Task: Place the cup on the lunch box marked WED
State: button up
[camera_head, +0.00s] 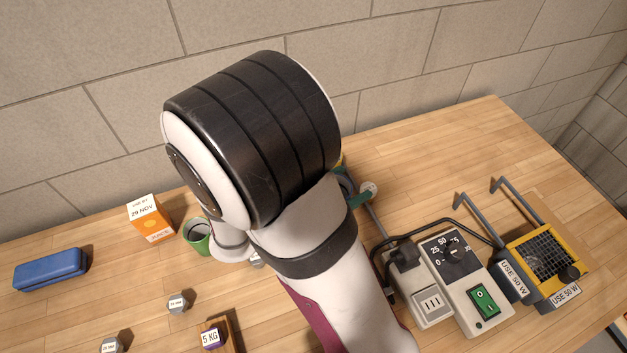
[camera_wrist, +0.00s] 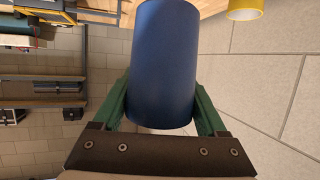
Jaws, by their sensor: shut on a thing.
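My gripper (camera_wrist: 161,92) shows in the wrist view with its two green fingers on either side of a blue tapered cup (camera_wrist: 163,60), shut on it. In the head view, my arm hides most of my gripper and the cup; only a green finger part (camera_head: 361,197) shows beside the arm. A green cup (camera_head: 197,236) with a dark inside stands on the table left of my arm. I see no lunch box marked WED in either view.
A yellow object (camera_wrist: 244,9) shows in the wrist view.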

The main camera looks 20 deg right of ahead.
notch_tip(320, 180, down, 8)
jog(key=shift+f, duration=0.25)
jog(key=o, duration=1.2)
jog(key=shift+f, duration=0.1)
jog(key=shift+o, duration=0.2)
